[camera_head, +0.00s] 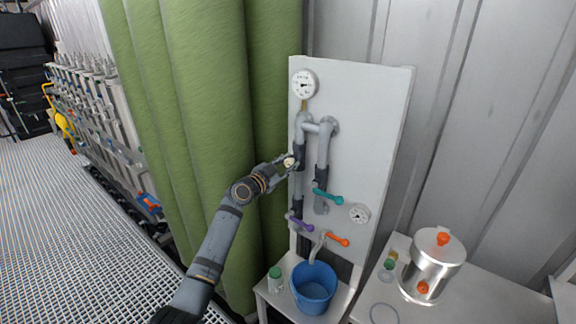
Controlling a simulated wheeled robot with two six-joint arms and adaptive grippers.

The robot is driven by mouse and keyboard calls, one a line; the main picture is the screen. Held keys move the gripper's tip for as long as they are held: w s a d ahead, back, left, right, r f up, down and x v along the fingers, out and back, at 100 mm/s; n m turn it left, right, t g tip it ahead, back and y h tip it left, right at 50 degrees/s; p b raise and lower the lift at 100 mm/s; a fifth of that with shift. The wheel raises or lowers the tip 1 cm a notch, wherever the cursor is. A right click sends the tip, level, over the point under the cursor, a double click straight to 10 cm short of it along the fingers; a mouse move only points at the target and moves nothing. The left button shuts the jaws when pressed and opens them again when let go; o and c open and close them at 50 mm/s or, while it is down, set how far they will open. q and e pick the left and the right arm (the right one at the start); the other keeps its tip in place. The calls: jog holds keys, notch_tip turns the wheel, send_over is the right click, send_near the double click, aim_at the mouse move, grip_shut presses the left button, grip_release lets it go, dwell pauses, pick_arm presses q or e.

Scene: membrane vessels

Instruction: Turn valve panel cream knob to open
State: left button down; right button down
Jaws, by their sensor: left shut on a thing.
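The valve panel (375,110) is a pale upright board carrying grey pipes, gauges and handles. The cream knob (289,162) is on the left pipe at mid height, partly hidden by my left gripper. My left gripper (286,165) reaches it from the lower left, with its fingers shut on the knob. How far the knob is turned cannot be told. A teal handle (328,196), a purple handle (300,224) and an orange handle (338,240) sit lower on the panel. My right gripper is not in view.
A blue bucket (314,287) stands under the spout, beside a green-lidded jar (275,279). A steel pot (433,265) with orange knobs stands on the bench at right. Tall green cylinders (205,110) stand close behind my left arm. Grated floor (80,240) is clear at left.

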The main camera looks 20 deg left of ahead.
pick_arm(q)
jog(key=n+b, duration=0.1)
jog(key=n, duration=0.2)
jog(key=shift+f, duration=0.15)
jog(key=n+b, duration=0.1)
jog(key=n, duration=0.6)
jog(key=shift+n, duration=0.3)
jog(key=n+p, duration=0.1)
jog(key=n, duration=0.3)
jog(key=shift+n, duration=0.3)
jog(key=n+p, duration=0.2)
jog(key=n, duration=0.2)
jog(key=shift+n, duration=0.3)
jog(key=n+p, duration=0.2)
jog(key=n, duration=0.3)
jog(key=n+p, duration=0.3)
jog(key=n, duration=0.2)
jog(key=shift+n, duration=0.4)
jog(key=n+p, duration=0.1)
jog(key=n, duration=0.3)
jog(key=shift+p, duration=0.4)
jog(key=shift+n, duration=0.3)
